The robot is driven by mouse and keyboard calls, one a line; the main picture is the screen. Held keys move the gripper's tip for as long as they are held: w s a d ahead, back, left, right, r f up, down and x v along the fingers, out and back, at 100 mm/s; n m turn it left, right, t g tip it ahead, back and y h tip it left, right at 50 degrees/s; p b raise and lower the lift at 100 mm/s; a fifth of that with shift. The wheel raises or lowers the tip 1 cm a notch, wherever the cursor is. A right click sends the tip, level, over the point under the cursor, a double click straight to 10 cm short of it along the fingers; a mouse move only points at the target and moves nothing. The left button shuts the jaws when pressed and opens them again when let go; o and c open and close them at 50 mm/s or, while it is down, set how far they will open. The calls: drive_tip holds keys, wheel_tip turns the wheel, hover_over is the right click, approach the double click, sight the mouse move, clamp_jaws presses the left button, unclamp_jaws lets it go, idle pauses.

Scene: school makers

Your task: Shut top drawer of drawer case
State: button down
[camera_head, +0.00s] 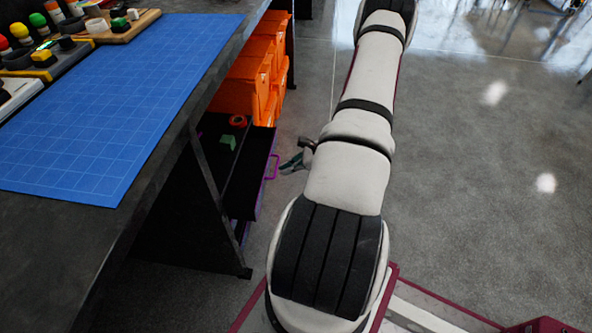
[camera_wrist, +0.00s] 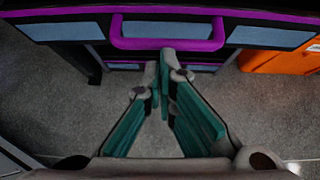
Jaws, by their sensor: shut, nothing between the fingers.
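The drawer case stands under the workbench. Its top drawer (camera_head: 260,170) is pulled out, and an orange roll (camera_head: 238,120) and a green piece (camera_head: 228,142) show in it. The drawer's purple handle (camera_head: 273,166) faces the open floor. In the wrist view the purple handle (camera_wrist: 166,42) crosses the upper middle of the drawer front. My gripper (camera_head: 287,163) is beside the handle in the head view. In the wrist view my gripper (camera_wrist: 161,60) has its fingertips together, just below the handle; I cannot tell whether they touch it. Nothing shows between the fingers.
Orange bins (camera_head: 250,75) stand behind the drawer under the bench, and an orange bin (camera_wrist: 278,60) shows right of the drawer. The bench top carries a blue cutting mat (camera_head: 120,100). The grey floor (camera_head: 480,180) to the right is open.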

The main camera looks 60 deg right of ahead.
hover_over(260, 166)
drive_tip(key=s+a, duration=0.3)
drive_tip(key=shift+w+a, duration=0.1)
drive_tip(key=shift+a, duration=0.1)
drive_tip(key=shift+r, duration=0.1)
